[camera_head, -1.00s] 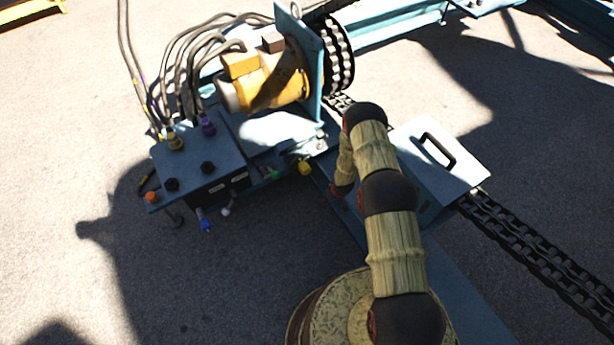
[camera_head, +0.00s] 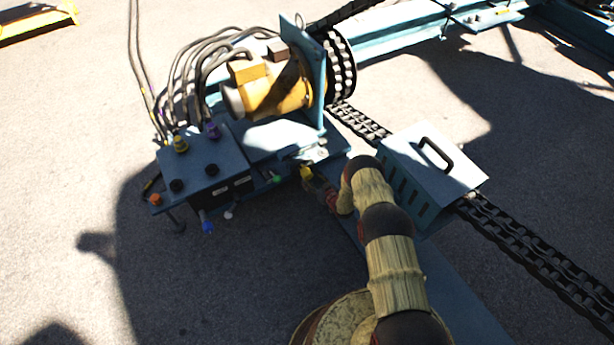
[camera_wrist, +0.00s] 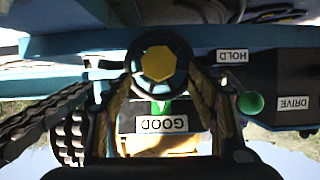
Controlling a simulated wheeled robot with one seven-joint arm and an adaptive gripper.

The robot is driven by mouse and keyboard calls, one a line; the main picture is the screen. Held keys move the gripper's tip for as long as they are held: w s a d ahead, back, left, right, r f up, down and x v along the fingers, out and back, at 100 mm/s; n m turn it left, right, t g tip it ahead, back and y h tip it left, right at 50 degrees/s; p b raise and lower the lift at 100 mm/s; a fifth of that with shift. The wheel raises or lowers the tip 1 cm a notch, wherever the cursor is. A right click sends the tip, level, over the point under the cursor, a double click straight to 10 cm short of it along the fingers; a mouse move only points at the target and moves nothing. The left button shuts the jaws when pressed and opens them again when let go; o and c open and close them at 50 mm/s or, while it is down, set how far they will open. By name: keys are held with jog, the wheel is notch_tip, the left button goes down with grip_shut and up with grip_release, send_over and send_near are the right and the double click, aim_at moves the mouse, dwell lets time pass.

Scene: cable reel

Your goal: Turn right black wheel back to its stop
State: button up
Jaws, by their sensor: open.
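In the wrist view a yellow hexagonal cap with a dark round rim (camera_wrist: 158,62) sits between my fingertips. My gripper (camera_wrist: 160,70) is open there, one finger on each side; contact is unclear. In the head view my gripper (camera_head: 320,187) is just right of and below the yellow-capped knob. I cannot tell which knob is the task's wheel.
A green ball knob (camera_wrist: 250,103) is right of my fingers, near the labels GOOD (camera_wrist: 162,123), HOLD (camera_wrist: 231,56) and DRIVE (camera_wrist: 293,104). A yellow motor (camera_head: 268,90), cables (camera_head: 180,75), a vented box with handle (camera_head: 430,165) and a chain (camera_head: 535,255) surround my arm.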

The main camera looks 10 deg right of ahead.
aim_at(309, 176)
jog(key=b+x, duration=0.2)
jog(key=x, duration=0.4)
jog(key=shift+w+f+b, duration=0.1)
jog(key=shift+f+b, duration=0.1)
jog(key=shift+b, duration=0.1)
jog(key=shift+c, duration=1)
grip_shut()
